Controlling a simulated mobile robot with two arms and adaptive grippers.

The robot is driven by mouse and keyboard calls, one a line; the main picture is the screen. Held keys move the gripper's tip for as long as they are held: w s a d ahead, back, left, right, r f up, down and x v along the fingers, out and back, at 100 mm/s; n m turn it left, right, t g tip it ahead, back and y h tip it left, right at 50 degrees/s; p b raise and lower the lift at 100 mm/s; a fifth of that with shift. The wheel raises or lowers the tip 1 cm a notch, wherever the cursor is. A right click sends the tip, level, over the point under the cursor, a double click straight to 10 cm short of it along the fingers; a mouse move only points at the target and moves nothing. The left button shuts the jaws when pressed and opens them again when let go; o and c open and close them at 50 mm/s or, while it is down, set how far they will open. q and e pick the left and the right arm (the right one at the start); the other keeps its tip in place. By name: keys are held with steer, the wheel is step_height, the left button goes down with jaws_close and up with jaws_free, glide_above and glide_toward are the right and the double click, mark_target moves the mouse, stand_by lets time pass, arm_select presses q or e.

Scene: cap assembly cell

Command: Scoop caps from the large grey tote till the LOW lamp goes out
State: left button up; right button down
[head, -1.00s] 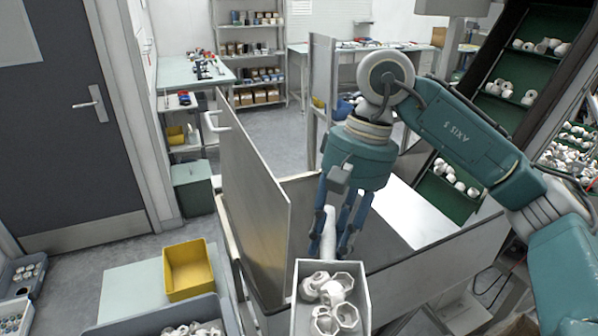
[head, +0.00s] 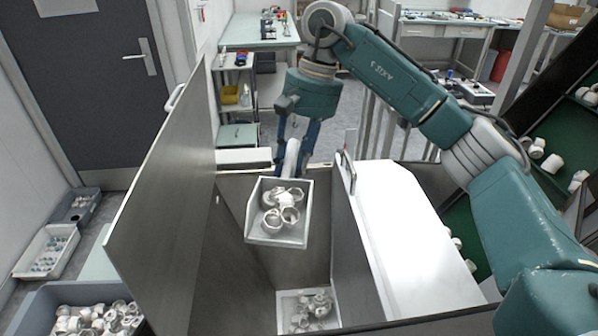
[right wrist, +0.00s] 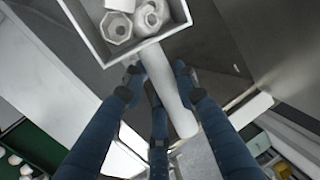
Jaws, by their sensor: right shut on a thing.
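My right gripper (head: 293,160) is shut on the handle of a pale square scoop (head: 275,240). Several white caps (head: 283,205) lie in the scoop. The right wrist view shows the fingers (right wrist: 158,80) around the white handle (right wrist: 165,85), with caps (right wrist: 117,27) inside the scoop's rim. The scoop is over an open metal-walled hopper (head: 170,230), at whose bottom more caps (head: 308,312) lie in a pale-walled space. The large grey tote (head: 25,312) with many caps is at the lower left, partly cut off. My left gripper is out of view. I cannot make out the LOW lamp.
A tall metal panel stands on the hopper's left side. A white sloping surface (head: 410,240) lies to its right. Small bins (head: 48,252) stand on the floor at the left, near a grey door (head: 85,90). Green shelves with white fittings (head: 552,163) are at the right.

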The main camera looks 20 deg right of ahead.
steer(key=w+d+f+m, duration=0.1)
steer(key=w+d+f, duration=0.2)
steer(key=w+f, duration=0.35)
steer(key=w+d+f, duration=0.3)
steer(key=w+f, duration=0.3)
steer(key=f, duration=0.2)
steer(key=s+a+r+t+h+b, duration=0.1)
steer(key=s+a+r+t+h, duration=0.1)
steer(key=s+r+t, duration=0.1)
steer(key=s+a+r+t+h+b, duration=0.1)
steer(key=s+a+r+t+h, duration=0.1)
steer(key=s+r+t, duration=0.1)
steer(key=s+a+r+t+h+b, duration=0.1)
steer(key=s+a+r+t+h, duration=0.2)
steer(key=r+t, duration=0.1)
steer(key=shift+s+r+n+t, duration=0.2)
steer(key=shift+n+t, duration=0.2)
steer(key=shift+t, duration=0.2)
